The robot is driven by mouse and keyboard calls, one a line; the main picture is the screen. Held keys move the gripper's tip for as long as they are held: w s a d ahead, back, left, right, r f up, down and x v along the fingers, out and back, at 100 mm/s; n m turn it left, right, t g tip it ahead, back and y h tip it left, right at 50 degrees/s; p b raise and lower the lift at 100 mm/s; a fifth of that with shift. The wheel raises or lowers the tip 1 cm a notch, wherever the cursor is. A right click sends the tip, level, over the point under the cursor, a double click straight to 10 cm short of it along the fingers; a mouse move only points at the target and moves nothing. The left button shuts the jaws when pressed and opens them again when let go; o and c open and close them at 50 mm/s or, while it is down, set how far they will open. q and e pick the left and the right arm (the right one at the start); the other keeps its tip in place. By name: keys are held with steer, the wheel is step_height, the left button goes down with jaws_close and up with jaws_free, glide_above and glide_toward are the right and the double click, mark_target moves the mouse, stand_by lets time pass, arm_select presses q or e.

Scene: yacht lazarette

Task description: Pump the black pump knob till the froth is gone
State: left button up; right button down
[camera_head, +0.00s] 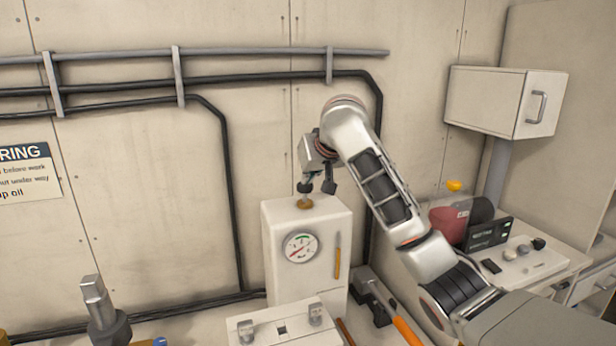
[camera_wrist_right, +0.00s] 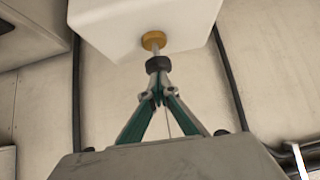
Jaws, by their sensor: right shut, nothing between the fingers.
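The black pump knob (camera_wrist_right: 157,63) sits on a thin metal rod that comes out of a brass collar (camera_wrist_right: 153,40). The collar (camera_head: 305,204) is on top of a white pump housing (camera_head: 279,241) with a round gauge (camera_head: 300,247) on its front. My right gripper (camera_wrist_right: 158,92) is shut and empty, with its fingertips together right at the knob's end. I cannot tell whether they touch it. In the head view this gripper (camera_head: 309,178) is above the housing. I can make out no froth. My left gripper is not in view.
Pipes (camera_head: 260,76) run along the wall behind. An orange-handled tool (camera_head: 405,328) lies right of the housing, and a white box (camera_head: 280,328) stands in front. A wall cabinet (camera_head: 487,100) and a bench with a small display (camera_head: 489,235) are at right.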

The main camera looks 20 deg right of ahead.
mark_target(308, 190)
steer(key=shift+f, duration=1.8)
